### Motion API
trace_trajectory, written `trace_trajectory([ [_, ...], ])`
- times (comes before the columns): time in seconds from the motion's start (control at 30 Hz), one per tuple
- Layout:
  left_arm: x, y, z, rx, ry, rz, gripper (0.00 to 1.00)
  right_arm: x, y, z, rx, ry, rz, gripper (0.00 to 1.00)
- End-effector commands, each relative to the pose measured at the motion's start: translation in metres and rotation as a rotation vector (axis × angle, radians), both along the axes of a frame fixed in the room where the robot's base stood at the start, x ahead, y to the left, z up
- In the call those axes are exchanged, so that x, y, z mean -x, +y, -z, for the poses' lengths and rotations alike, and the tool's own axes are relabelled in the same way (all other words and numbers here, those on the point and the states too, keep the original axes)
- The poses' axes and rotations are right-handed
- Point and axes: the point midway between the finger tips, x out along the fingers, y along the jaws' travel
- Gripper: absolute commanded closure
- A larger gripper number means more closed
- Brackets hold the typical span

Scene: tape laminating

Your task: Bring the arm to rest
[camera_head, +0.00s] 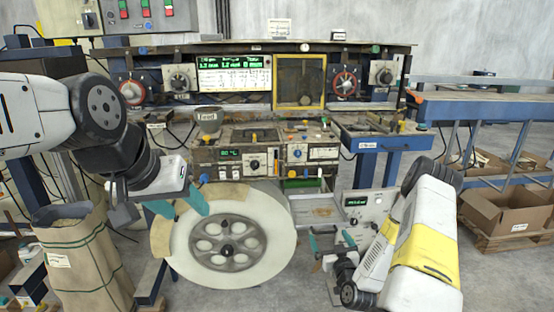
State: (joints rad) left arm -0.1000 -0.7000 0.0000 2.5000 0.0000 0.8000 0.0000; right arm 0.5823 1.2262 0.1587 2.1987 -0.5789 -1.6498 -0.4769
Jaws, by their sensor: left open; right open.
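My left arm comes in from the left, and my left gripper (180,207) with teal fingertips is open at the upper left of a large white reel (268,231). One fingertip overlaps the reel in the picture; I cannot tell whether it touches. My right arm comes in from the lower right. My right gripper (330,241) is open and looks empty, low and just right of the reel, with teal fingertips pointing up. The laminating machine (231,157) stands behind the reel, with knobs, a green display and a screen panel above.
A brown paper sack (84,262) stands at the lower left. A blue-framed table (378,140) extends right of the machine. A grey box with a display (368,203) sits behind my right gripper. Cardboard boxes (504,212) lie on a pallet at the right.

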Motion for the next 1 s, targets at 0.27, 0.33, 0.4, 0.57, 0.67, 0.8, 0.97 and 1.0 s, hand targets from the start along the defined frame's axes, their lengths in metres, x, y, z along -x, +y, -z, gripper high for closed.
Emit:
trace_trajectory([
  [0.27,0.000,0.000,0.000,0.000,0.000,0.000,0.48,-0.042,0.010,-0.080,0.139,0.201,-0.114,0.00],
  [0.33,0.000,0.000,0.000,0.000,0.000,0.000,0.48,-0.045,0.012,-0.102,0.164,0.257,-0.122,0.00],
  [0.4,0.000,0.000,0.000,0.000,0.000,0.000,0.48,-0.043,0.014,-0.125,0.185,0.313,-0.124,0.00],
  [0.57,0.000,0.000,0.000,0.000,0.000,0.000,0.48,-0.027,0.017,-0.179,0.211,0.432,-0.107,0.00],
  [0.67,0.000,0.000,0.000,0.000,0.000,0.000,0.48,-0.008,0.021,-0.213,0.209,0.502,-0.087,0.00],
  [0.8,0.000,0.000,0.000,0.000,0.000,0.000,0.48,0.030,0.028,-0.258,0.185,0.594,-0.057,0.00],
  [0.97,0.000,0.000,0.000,0.000,0.000,0.000,0.48,0.089,0.040,-0.301,0.127,0.695,-0.031,0.00],
  [1.0,0.000,0.000,0.000,0.000,0.000,0.000,0.48,0.105,0.044,-0.310,0.109,0.719,-0.027,0.00],
])
